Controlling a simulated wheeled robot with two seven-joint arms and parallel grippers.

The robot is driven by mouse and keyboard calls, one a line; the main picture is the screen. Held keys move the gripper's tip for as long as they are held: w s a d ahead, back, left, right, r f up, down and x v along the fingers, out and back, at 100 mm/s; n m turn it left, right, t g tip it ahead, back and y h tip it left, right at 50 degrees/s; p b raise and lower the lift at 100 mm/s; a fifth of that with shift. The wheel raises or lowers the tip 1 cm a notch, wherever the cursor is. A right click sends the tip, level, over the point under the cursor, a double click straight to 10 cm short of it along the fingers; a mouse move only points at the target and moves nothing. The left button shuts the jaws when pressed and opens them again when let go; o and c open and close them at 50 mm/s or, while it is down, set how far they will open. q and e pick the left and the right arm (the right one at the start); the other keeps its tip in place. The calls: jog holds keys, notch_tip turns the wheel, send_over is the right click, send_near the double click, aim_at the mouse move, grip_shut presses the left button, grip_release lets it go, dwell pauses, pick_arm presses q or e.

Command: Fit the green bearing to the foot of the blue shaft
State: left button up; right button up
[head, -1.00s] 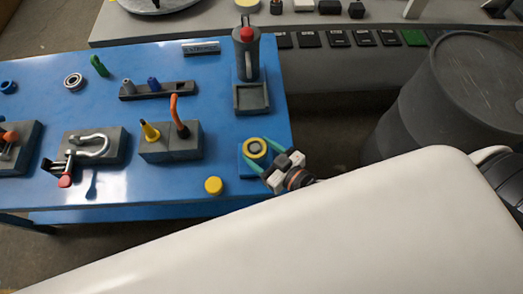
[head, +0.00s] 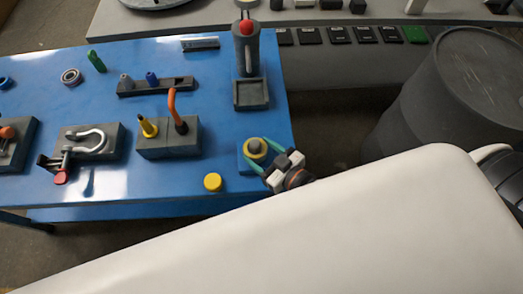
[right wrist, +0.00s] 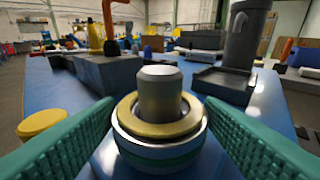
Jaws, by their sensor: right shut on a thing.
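My right gripper (head: 268,158) has its teal fingers closed on opposite sides of a bearing, a silver ring with a green band and a gold upper face (right wrist: 160,148). A plain grey pin (right wrist: 160,92) stands upright through the ring, its top above the gold face. In the head view the grey top and a thin yellow rim (head: 256,148) show over a blue block (head: 244,164) at the table's right edge. The pin's lower part is hidden by the ring. A short blue peg (head: 152,78) stands in the dark rack; I cannot tell whether it is the blue shaft. My left gripper is not in view.
A yellow cap (head: 213,182) lies left of the block. A dark block (head: 168,146) holds an orange hook and a yellow funnel-like piece. A dark press-like stand (head: 250,95) rises behind. A silver ring (head: 71,76) lies far left. The blue table between is mostly clear.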

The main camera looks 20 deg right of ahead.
jog(key=shift+f, duration=0.35)
jog(key=o, duration=1.3)
jog(key=shift+s, duration=0.15)
jog(key=b+v, duration=0.2)
jog(key=v, duration=0.8)
jog(key=shift+s+d, duration=0.1)
jog(key=shift+v, duration=0.75)
jog(key=shift+d, duration=0.1)
